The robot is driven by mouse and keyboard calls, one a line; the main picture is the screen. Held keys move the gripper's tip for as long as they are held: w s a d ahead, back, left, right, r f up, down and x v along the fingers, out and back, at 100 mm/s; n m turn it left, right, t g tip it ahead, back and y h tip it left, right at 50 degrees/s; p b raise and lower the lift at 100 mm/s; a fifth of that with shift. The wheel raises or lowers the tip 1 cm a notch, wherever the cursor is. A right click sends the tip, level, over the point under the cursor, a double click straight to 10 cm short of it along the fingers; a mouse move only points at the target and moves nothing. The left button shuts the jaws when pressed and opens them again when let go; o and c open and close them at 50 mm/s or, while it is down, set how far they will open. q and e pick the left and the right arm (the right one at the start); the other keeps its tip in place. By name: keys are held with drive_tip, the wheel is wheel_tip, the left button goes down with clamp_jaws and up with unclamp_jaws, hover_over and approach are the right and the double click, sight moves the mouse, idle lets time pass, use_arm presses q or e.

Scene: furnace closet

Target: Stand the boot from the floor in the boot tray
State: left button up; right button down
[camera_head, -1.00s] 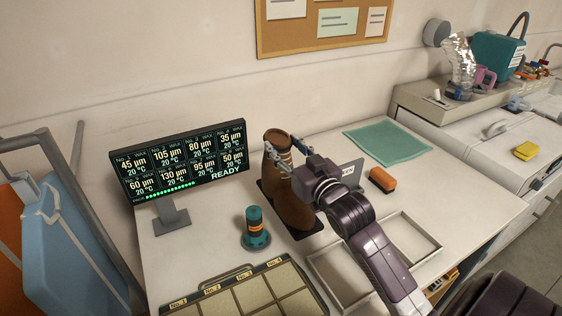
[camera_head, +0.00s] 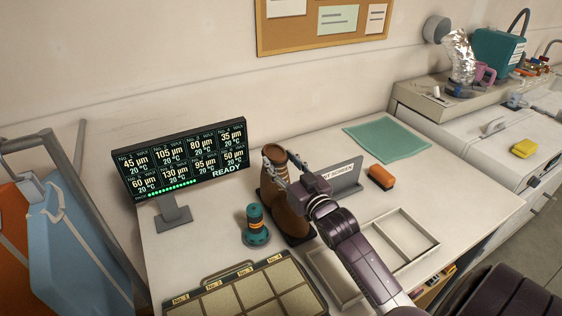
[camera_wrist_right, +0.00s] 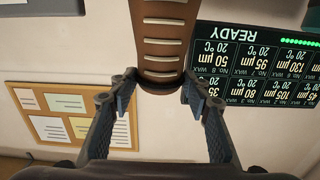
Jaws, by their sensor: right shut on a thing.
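The brown boot (camera_head: 287,212) stands roughly upright over a dark flat boot tray (camera_head: 301,239) on the white table. The boot hides most of the tray, and I cannot tell whether its sole touches it. My right gripper (camera_head: 279,170) is shut on the upper part of the boot, with a finger on each side. In the right wrist view the boot (camera_wrist_right: 163,45) shows its pale laces between the two fingertips (camera_wrist_right: 156,85). My left gripper is not in view.
A teal dispenser (camera_head: 256,232) stands close left of the boot, with a display (camera_head: 185,160) behind it. A grey sign (camera_head: 343,178), orange brush (camera_head: 381,177) and open divided tray (camera_head: 400,240) lie to the right. A compartment box (camera_head: 245,295) is in front. A green cloth (camera_head: 387,139) lies at the back.

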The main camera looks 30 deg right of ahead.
drive_tip(key=c, duration=1.1)
unclamp_jaws()
drive_tip(key=shift+f, duration=0.25)
drive_tip(key=shift+o, duration=0.3)
drive_tip(key=shift+s, duration=0.1)
drive_tip(key=shift+s, duration=0.1)
